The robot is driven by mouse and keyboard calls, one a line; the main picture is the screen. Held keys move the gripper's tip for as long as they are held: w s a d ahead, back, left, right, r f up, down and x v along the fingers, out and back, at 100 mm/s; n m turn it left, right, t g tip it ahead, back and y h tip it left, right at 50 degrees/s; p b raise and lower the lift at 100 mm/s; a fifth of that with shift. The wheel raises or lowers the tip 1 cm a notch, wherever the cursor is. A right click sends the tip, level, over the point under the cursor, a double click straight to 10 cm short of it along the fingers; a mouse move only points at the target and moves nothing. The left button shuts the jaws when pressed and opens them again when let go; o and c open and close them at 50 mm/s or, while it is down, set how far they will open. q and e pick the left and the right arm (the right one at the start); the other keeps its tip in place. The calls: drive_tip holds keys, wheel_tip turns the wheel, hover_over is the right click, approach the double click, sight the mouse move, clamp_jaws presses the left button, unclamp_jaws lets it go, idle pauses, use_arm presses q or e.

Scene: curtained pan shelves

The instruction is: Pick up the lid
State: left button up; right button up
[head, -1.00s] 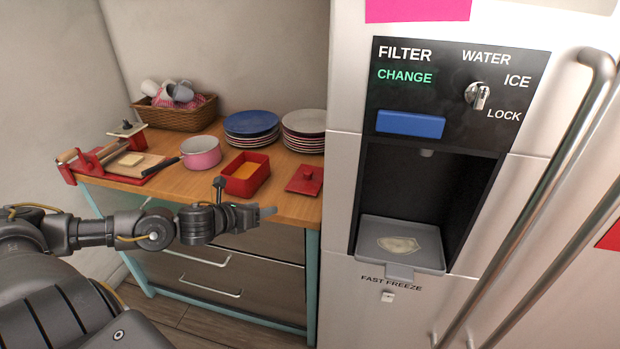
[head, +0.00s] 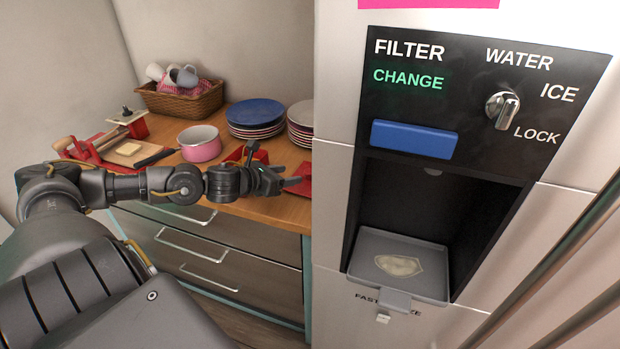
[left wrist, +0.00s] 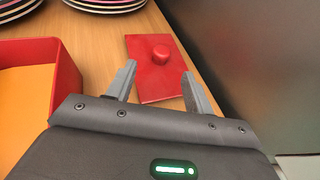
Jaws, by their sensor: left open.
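The red lid (left wrist: 152,82) lies flat on the wooden counter, with a round red knob on top, in the left wrist view. In the head view the lid (head: 301,178) shows in part just beyond my left gripper (head: 284,180). In the left wrist view my left gripper (left wrist: 158,80) is open, its fingers apart and pointing at the lid. The lid lies between and ahead of the fingertips, and nothing is held. The red dish (left wrist: 68,75) with a yellow-orange inside stands to the left of the lid. My right gripper is not in view.
Stacks of plates (head: 256,112) stand behind the lid. A pink pot (head: 201,150), a cutting board (head: 128,157) and a basket of mugs (head: 190,100) are farther left. The fridge (head: 335,170) rises close on the right.

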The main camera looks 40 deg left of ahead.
sight(308, 171)
use_arm(q)
drive_tip(key=x, duration=0.4)
drive_tip(key=shift+d+r+p, duration=0.1)
drive_tip(key=shift+d+p, duration=0.05)
drive_tip(key=shift+p, duration=0.2)
drive_tip(key=shift+w+d, duration=0.1)
drive_tip(key=shift+w, duration=0.05)
drive_tip(key=shift+w+p, duration=0.3)
drive_tip(key=p+x, duration=0.1)
drive_tip(key=x, duration=0.2)
drive_tip(key=shift+w, duration=0.35)
drive_tip(key=shift+w+f, duration=0.4)
drive_tip(key=shift+f, duration=0.05)
drive_tip(key=c, duration=0.9)
drive_tip(key=shift+c, duration=1.1)
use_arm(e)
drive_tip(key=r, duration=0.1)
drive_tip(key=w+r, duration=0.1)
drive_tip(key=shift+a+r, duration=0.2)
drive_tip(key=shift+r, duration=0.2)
